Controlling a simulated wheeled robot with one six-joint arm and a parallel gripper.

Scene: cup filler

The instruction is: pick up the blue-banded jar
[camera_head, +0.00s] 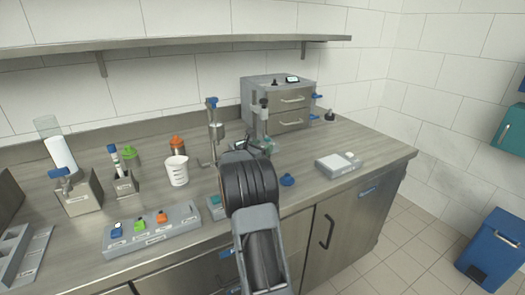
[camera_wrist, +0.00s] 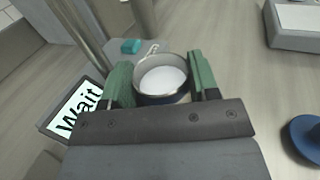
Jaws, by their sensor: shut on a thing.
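The blue-banded jar (camera_wrist: 162,76) shows in the wrist view as a round metal-rimmed jar with white contents and a dark blue band at its lower front. My gripper (camera_wrist: 160,84) is shut on it, with a green-padded finger on each side. The jar looks upright; I cannot tell whether its base touches anything. In the head view my arm reaches over the counter to the foot of a metal filler stand (camera_head: 264,112), and the arm hides most of the jar there.
Metal posts (camera_wrist: 82,35) and a sign reading "Wait" (camera_wrist: 73,113) are close to the left in the wrist view. A blue knobbed lid (camera_head: 287,180) lies right of my arm. A white-topped scale-like box (camera_head: 338,165) stands farther right. A white beaker (camera_head: 176,171) stands left.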

